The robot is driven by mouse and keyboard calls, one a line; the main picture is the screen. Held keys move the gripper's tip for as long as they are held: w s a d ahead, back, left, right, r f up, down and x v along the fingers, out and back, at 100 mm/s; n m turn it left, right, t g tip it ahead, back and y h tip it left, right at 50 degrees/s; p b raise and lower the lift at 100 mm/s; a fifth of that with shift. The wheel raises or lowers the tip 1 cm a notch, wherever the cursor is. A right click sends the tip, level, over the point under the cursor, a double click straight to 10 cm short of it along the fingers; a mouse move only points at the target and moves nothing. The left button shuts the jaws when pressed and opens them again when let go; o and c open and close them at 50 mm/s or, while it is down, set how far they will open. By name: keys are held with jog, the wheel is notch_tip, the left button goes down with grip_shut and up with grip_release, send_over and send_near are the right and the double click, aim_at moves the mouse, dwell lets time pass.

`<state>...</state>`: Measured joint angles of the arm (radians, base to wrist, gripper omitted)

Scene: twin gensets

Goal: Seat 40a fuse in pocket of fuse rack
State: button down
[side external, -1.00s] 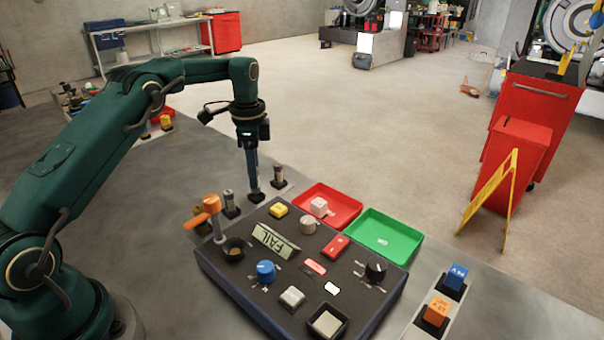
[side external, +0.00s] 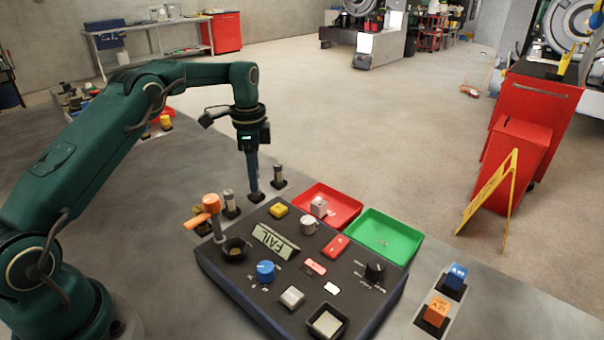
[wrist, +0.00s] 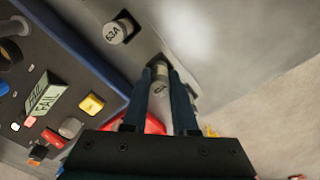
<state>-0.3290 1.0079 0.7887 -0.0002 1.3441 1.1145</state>
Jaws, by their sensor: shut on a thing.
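My gripper (wrist: 161,85) is shut on a grey cylindrical fuse (wrist: 160,72), seen end-on between the fingers in the wrist view; its marking is too blurred to read. In the side view my gripper (side external: 256,192) points straight down at a black pocket (side external: 257,198) of the fuse rack (side external: 241,208). The fingers hide the held fuse there, so I cannot tell how deep it sits. A 63A fuse (wrist: 118,30) stands to one side in the rack, also seen in the side view (side external: 229,199). Another fuse (side external: 278,173) stands on the other side.
The dark test panel (side external: 300,262) with knobs, buttons and a FAIL display (side external: 275,240) is close in front. An orange lever (side external: 207,206) stands near the rack. A red tray (side external: 340,207) and a green tray (side external: 383,235) lie beyond the panel. Open floor lies behind.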

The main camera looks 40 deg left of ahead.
jog(key=shift+f, duration=0.65)
dwell(1.1)
jog(key=shift+c, duration=1.1)
grip_release()
jog(key=shift+r, duration=3.5)
